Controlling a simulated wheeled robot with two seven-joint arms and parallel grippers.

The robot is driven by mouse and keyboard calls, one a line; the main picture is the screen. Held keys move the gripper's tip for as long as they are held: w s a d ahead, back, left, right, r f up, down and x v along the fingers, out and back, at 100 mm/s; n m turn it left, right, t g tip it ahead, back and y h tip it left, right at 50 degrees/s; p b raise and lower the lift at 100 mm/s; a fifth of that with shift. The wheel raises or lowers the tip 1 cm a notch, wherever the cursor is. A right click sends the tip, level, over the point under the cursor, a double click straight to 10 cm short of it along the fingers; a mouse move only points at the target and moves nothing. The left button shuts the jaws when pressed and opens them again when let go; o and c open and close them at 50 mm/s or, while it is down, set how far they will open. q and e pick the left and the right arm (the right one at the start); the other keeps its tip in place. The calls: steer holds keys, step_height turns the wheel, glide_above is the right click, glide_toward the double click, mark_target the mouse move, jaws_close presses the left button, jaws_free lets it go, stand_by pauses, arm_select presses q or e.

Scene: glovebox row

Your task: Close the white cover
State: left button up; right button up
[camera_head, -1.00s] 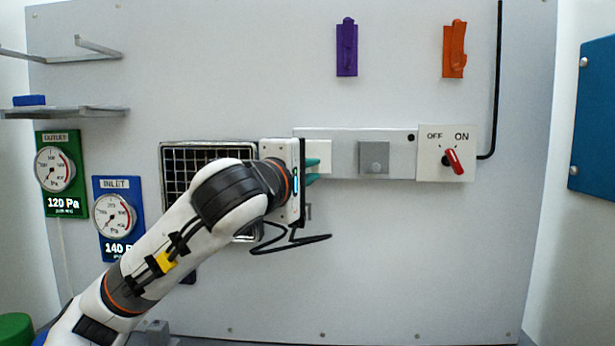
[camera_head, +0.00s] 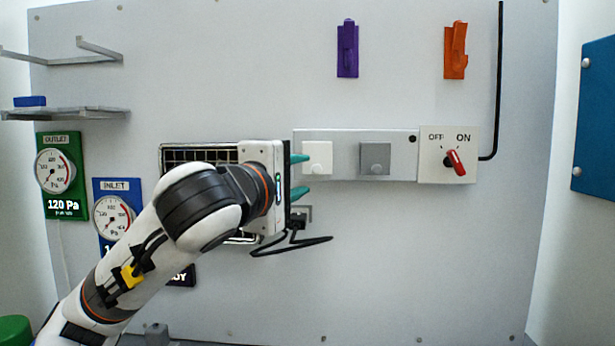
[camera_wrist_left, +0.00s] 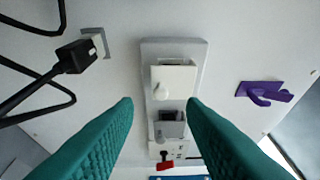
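My left gripper (camera_head: 302,176) is open and empty, just left of and slightly below the cover in the head view. In the left wrist view its teal fingers (camera_wrist_left: 160,104) are spread, with the strip between them. No contact with the cover is visible. My right gripper is out of view.
A grey cover (camera_head: 375,158) and an OFF/ON switch with a red knob (camera_head: 455,161) are right of the white cover. A black plug with a cable (camera_head: 297,222) is below my left gripper. A purple holder (camera_head: 347,50) and an orange one (camera_head: 455,50) hang above.

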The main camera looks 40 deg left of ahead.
arm_select(q)
steer(key=s+d, duration=0.1)
steer(key=s, duration=0.6)
steer(key=shift+s, duration=0.2)
